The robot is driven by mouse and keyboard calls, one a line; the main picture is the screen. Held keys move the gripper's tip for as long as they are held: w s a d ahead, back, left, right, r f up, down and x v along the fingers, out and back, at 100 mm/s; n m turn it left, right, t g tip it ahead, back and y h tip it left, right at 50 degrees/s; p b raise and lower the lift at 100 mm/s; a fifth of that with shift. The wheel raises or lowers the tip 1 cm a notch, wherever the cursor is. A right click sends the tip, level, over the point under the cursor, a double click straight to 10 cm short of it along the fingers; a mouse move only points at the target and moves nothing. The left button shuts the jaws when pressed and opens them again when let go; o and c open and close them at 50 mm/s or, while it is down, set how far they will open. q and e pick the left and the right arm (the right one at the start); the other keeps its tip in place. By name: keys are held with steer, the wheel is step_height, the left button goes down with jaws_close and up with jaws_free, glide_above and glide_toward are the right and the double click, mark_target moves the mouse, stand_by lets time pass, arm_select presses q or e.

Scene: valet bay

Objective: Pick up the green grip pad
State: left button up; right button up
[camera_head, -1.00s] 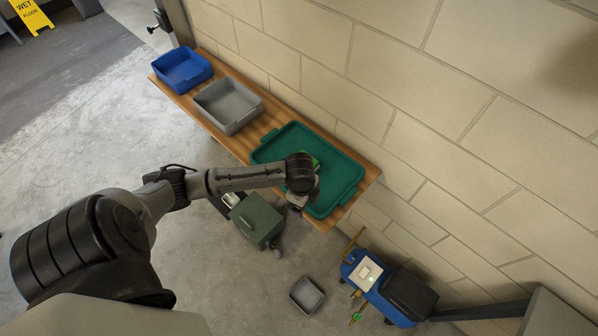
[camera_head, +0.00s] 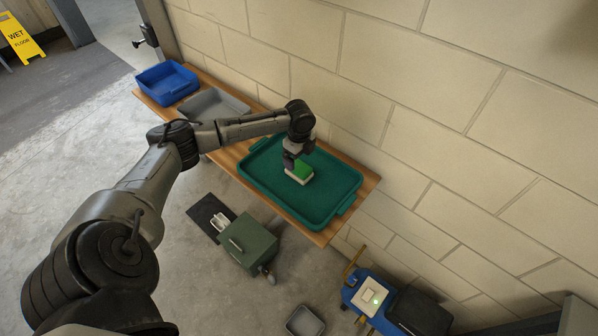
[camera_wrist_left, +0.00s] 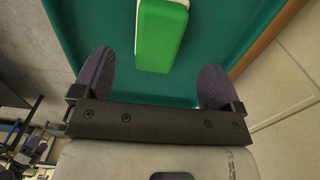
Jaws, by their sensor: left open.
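The green grip pad (camera_head: 303,170), a green block with a cream-white layer, lies in the teal tray (camera_head: 330,199) on the wooden shelf. My left gripper (camera_head: 291,163) is above the tray, close beside the pad. In the left wrist view the pad (camera_wrist_left: 161,38) is ahead of the two open fingers of the left gripper (camera_wrist_left: 156,85), roughly centred between them, with nothing held. My right gripper is in neither view.
A grey bin (camera_head: 213,103) and a blue bin (camera_head: 167,80) stand left of the tray on the wooden shelf (camera_head: 230,160). A stone wall (camera_head: 440,110) rises behind. Below are a green box (camera_head: 248,246), a small grey tray (camera_head: 305,322) and a blue machine (camera_head: 372,300).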

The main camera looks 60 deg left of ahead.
mark_target(299, 166)
arm_select(q)
steer(key=shift+s+d+f+b, duration=0.1)
steer(key=shift+f+b, duration=0.3)
steer(key=shift+f, duration=3.2)
steer(key=c, duration=1)
steer(key=shift+r, duration=0.15)
steer(key=shift+r, duration=0.6)
step_height(299, 166, up, 3)
steer(key=shift+f+p, duration=0.1)
steer(key=shift+p, duration=0.25)
steer(key=w+d+r, duration=0.2)
steer(key=d+r, duration=0.1)
steer(key=d, duration=0.2)
steer(key=w+d+r+p, duration=0.1)
steer(key=w+d+r, duration=0.1)
steer(key=d, duration=0.3)
steer(key=shift+w+d+r, duration=0.3)
steer(key=shift+d+r, duration=0.05)
steer(key=shift+r, duration=0.55)
